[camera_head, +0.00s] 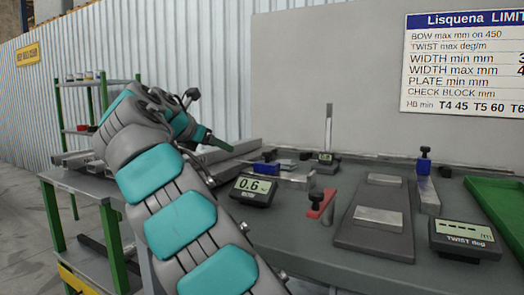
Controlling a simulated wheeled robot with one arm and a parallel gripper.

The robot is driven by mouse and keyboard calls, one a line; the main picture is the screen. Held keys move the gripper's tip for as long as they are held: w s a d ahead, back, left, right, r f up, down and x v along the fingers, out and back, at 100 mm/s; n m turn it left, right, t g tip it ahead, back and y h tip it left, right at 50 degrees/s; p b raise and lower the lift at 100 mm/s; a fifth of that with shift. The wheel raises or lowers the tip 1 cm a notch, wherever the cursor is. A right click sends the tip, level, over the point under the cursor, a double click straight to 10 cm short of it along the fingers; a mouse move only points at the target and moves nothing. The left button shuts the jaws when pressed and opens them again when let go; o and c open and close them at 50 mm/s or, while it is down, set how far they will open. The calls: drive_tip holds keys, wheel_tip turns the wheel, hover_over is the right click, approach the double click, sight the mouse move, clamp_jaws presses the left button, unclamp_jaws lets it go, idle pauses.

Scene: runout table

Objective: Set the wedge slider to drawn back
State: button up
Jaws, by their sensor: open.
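No part is labelled as the wedge slider, and I cannot tell for sure which one it is. One candidate is a blue block (265,168) at a flat metal bar (296,180) behind the 0.6 readout. Another is a blue block with a dark knob (424,162) at the upper end of a metal bar (428,196) on the right. A red lever with a black knob (321,205) stands between them. My gripper (212,141) is at the far end of my arm, over the table's left part, partly hidden by my arm. It is open and appears apart from these parts.
The dark table (290,245) carries a 0.6 readout (253,190), a TWIST readout (465,238) showing dashes, and a dark plate (371,237) with metal blocks. A green tray (500,199) is at right. A tall grey panel (330,70) stands behind. The table's front centre is clear.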

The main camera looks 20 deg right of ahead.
drive_tip(key=g+h, duration=0.2)
approach(265, 152)
drive_tip(key=shift+m, duration=0.4)
drive_tip(key=x, duration=0.8)
drive_tip(key=shift+w+d, duration=0.15)
drive_tip(key=shift+w, duration=0.1)
drive_tip(key=shift+c, duration=0.4)
clamp_jaws()
